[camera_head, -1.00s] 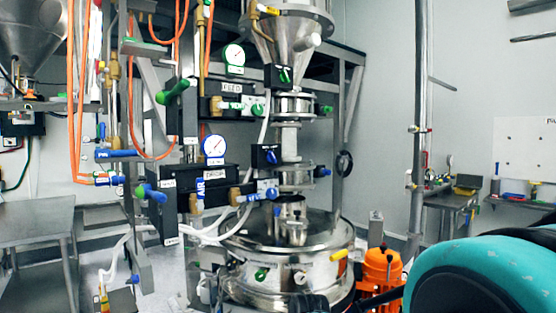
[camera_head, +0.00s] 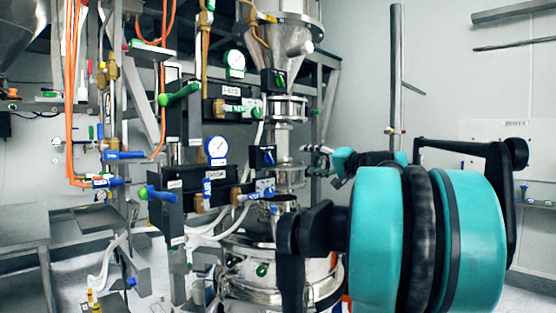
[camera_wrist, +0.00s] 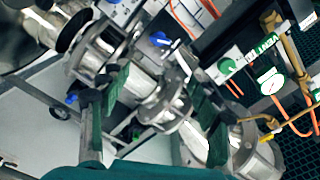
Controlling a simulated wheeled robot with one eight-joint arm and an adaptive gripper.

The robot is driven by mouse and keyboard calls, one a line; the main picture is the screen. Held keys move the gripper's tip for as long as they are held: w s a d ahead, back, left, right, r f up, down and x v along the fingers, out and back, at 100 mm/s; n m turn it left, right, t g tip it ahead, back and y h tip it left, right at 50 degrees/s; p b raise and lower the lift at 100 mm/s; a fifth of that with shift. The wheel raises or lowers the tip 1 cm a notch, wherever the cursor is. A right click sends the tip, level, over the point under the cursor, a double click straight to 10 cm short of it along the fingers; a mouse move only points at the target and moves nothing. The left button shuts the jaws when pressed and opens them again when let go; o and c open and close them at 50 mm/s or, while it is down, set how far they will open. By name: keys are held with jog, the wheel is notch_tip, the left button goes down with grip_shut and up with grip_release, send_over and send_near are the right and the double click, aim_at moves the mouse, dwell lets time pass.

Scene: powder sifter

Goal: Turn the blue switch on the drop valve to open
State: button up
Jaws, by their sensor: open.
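The valve panel (camera_head: 213,176) has a small label that is too blurred to read surely. A blue switch (camera_head: 265,187) sits at the right end of its white plate. Another blue switch (camera_head: 268,157) is on a small black box beside the steel column; I cannot tell which belongs to the drop valve. In the wrist view, a blue switch (camera_wrist: 160,39) on a dark box shows above the fingers, and another blue switch is at the top edge. My gripper (camera_head: 312,160) is right of the column. Its green finger pads (camera_wrist: 155,78) are apart and empty, and I see no contact.
The steel column (camera_head: 288,140) stands above a wide steel vessel (camera_head: 255,260). A green lever (camera_head: 180,94), a blue lever (camera_head: 155,193), gauges (camera_head: 217,147) and orange hoses (camera_head: 72,110) crowd the left. A green switch (camera_wrist: 227,66) is at right in the wrist view.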

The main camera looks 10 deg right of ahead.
aim_at(269, 157)
jog(key=x, duration=1.7)
jog(key=shift+s+f, duration=0.1)
jog(key=shift+f, duration=0.05)
jog(key=c, duration=1.2)
